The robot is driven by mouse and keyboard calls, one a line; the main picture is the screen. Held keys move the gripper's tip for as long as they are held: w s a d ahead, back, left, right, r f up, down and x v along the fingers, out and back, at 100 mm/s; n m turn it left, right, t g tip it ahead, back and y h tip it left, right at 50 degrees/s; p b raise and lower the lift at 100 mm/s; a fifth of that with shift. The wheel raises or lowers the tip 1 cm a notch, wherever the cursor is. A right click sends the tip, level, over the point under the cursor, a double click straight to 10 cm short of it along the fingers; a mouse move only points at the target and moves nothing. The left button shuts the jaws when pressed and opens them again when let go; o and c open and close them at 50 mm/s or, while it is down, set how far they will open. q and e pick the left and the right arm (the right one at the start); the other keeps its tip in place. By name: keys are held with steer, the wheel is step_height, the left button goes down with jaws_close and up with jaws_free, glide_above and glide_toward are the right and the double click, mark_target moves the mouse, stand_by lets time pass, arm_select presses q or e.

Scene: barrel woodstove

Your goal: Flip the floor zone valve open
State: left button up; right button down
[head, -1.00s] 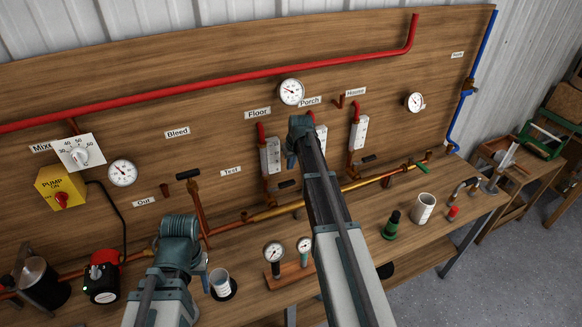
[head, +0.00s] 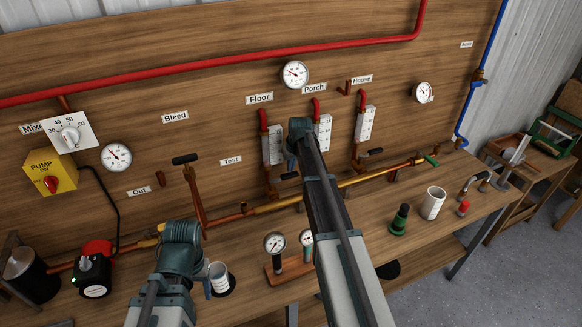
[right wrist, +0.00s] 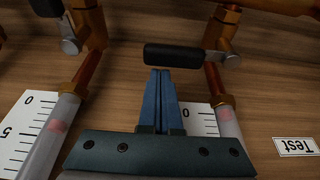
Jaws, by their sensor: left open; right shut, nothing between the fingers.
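The floor zone valve's black handle (head: 289,176) sticks out sideways to the right of its pipe, below the flow meter (head: 274,145) under the "Floor" label (head: 260,98). In the right wrist view, upside down, the handle (right wrist: 185,55) lies across the top middle, its metal lever running to the brass valve body (right wrist: 220,38). My right gripper (right wrist: 160,72) is shut and empty, its tips close to the handle; I cannot tell whether they touch.
The porch valve's lever (right wrist: 70,45) is to the left in the wrist view. A black-handled valve (head: 185,160) stands near the "Test" label (head: 231,160).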

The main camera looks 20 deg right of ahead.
mark_target(295, 175)
steer(key=shift+s, duration=0.15)
steer(key=shift+s+m, duration=0.2)
steer(key=shift+m, duration=0.2)
steer(key=shift+s, duration=0.1)
steer(key=s+m+h, duration=0.1)
steer(key=s+m, duration=0.2)
steer(key=m, duration=0.1)
steer(key=shift+h, duration=0.3)
steer(key=s+m, duration=0.1)
steer(key=s+a+m+g+h, duration=0.1)
steer(key=m, duration=0.1)
steer(key=shift+s+m, duration=0.2)
steer(key=shift+m, duration=0.1)
steer(key=s+a+m, duration=0.1)
steer(key=m, duration=0.1)
steer(key=s+m+g, duration=0.1)
steer(key=shift+a+m+h, duration=0.35)
steer(key=shift+m+h, duration=0.05)
steer(key=shift+s+a+m+g, duration=0.15)
steer(key=shift+s+a+m, duration=0.2)
steer(key=shift+a+m, duration=0.3)
steer(key=shift+s+a+m+g, duration=0.2)
steer(key=shift+s+a+m, duration=0.2)
steer(key=shift+a, duration=0.3)
steer(key=shift+s+a+m+g, duration=0.15)
steer(key=shift+s+a+m, duration=0.2)
steer(key=shift+a+m, duration=0.3)
steer(key=shift+a, duration=0.1)
